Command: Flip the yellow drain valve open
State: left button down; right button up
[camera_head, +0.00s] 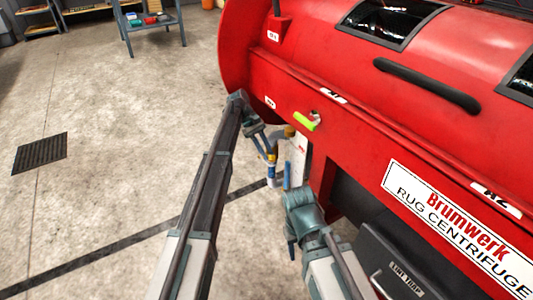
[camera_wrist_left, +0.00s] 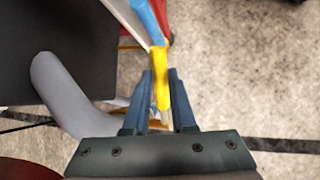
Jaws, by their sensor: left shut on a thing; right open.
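The yellow valve lever (camera_head: 272,157) is low beside the end of the red centrifuge, partly covered by my left gripper. In the left wrist view its yellow part (camera_wrist_left: 158,66) runs down between the fingers, with a blue section above it and bare metal below. My left gripper (camera_head: 263,145) is shut on this yellow lever, and its two blue fingers (camera_wrist_left: 160,76) stand on either side of it. The valve body is mostly hidden. My right gripper (camera_head: 290,183) is open, lower and slightly to the right, close to a white panel.
The red centrifuge (camera_head: 345,115) fills the right side, with a yellow-green handle (camera_head: 307,122) on its front. A dark lint trap box (camera_head: 395,262) stands below. A floor grate (camera_head: 40,153) lies at left. The concrete floor (camera_head: 110,110) there is open.

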pick_arm(q)
jog(key=c, duration=0.7)
grip_release()
jog(key=shift+c, duration=0.2)
jog(key=shift+r+p, duration=0.7)
jog(key=r+p, duration=0.2)
jog(key=shift+s+r+p, duration=0.25)
jog(key=shift+r+p, duration=0.15)
jog(key=s+d, duration=0.1)
jog(key=s, duration=1.4)
jog(key=shift+s+d+r+p, duration=0.15)
jog(key=shift+s+r+p, duration=0.1)
jog(key=shift+r+p, duration=0.15)
jog(key=shift+w, duration=0.1)
